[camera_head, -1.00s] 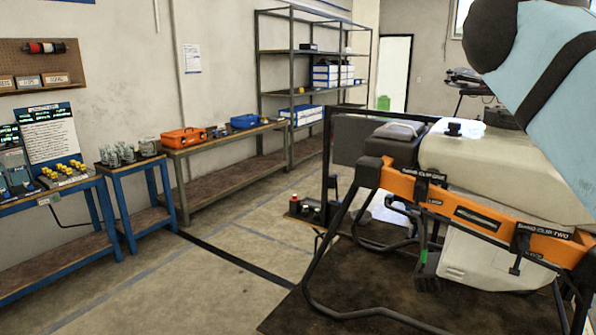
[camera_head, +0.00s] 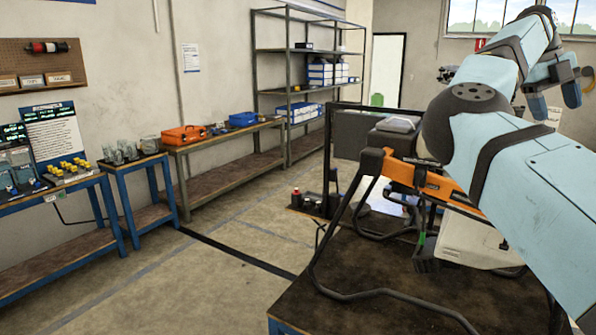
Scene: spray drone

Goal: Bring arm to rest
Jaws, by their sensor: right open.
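My right arm comes in from the lower right and bends across the right side of the view. Its elbow is raised in front of the spray drone. My right gripper (camera_head: 582,73) is small and partly hidden near the right edge, high up and past the drone; it is open, and I see nothing held in it. The spray drone, with its orange frame bar (camera_head: 400,169), black tube legs and white tank (camera_head: 470,238), stands on a dark-topped bench (camera_head: 385,315). My arm covers much of its upper body. My left gripper is out of view.
Along the left wall stand blue benches with yellow-capped parts (camera_head: 68,170) and glass jars (camera_head: 120,152). A longer bench holds an orange toolbox (camera_head: 184,135) and a blue box (camera_head: 243,119). A metal shelf (camera_head: 312,52) stands behind. The floor (camera_head: 200,270) between is clear.

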